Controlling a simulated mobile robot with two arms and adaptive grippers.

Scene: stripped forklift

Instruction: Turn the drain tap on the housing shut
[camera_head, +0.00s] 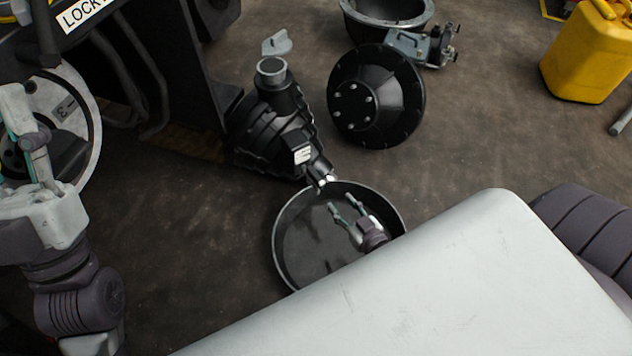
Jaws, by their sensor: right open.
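The dark ribbed housing (265,125) stands on the floor near the centre, below the forklift's side. The drain tap (318,172) sticks out from its lower right end, over the rim of a round black pan (280,245). The tap's handle position is too small to tell. My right gripper (346,207) is open and empty over the pan, just below and right of the tap and apart from it in the picture. My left gripper (32,130) is at the left edge in front of a pale wheel disc. Its fingers do not show clearly enough to judge.
A black flanged cover (376,97) lies right of the housing, with a small metal bracket part (425,45) behind it. A black bowl-shaped part (385,18) is at the top. A yellow canister (588,55) stands at upper right. The floor between is free.

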